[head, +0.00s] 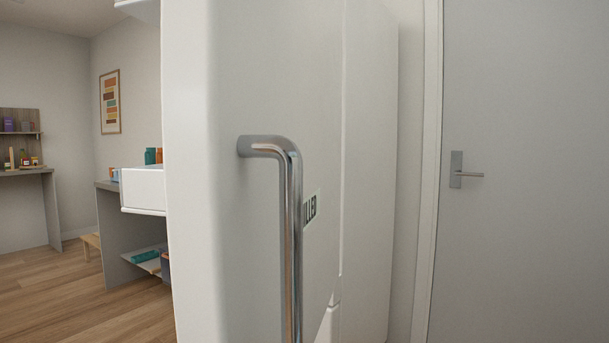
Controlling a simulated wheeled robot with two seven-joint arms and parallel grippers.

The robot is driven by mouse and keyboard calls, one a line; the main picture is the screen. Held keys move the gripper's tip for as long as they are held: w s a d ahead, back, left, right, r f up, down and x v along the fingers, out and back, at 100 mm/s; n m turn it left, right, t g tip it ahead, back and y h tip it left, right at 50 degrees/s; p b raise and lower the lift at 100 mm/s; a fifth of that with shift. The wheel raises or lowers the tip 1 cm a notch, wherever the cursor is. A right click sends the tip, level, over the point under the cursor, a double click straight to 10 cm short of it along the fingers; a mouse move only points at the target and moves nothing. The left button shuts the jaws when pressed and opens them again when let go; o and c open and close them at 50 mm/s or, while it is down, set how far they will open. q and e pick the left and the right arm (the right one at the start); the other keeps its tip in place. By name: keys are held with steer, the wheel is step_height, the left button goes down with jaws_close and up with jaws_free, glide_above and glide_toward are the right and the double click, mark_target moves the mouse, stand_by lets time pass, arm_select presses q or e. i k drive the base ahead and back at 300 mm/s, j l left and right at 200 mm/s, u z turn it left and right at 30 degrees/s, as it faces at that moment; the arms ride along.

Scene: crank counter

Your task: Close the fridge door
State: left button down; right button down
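The white fridge door (235,70) fills the middle of the head view, very close to the camera. A chrome bar handle (291,220) stands upright on its face, and its lower end is cut off by the bottom of the picture. A small dark label (310,208) sits behind the handle. A white fridge side or panel (368,170) continues to the right. I cannot tell how far the door stands open. Neither of my grippers shows in this view.
A grey room door (520,120) with a lever handle (457,170) is at the right. At the left, a grey counter unit (118,240) holds small items, and a shelf desk (48,205) stands farther back. Wooden floor (60,300) is open at the lower left.

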mark_target(247, 189)
steer(key=l+u, duration=0.15)
steer(key=l, duration=0.25)
steer(key=k+l+u, duration=0.2)
steer(key=l, duration=0.15)
steer(key=l+u, duration=0.15)
steer(key=l, duration=0.25)
steer(key=l+u, duration=0.15)
steer(key=l, duration=0.2)
steer(key=k+l+u, duration=0.2)
steer(key=l, duration=0.2)
steer(key=i, duration=0.1)
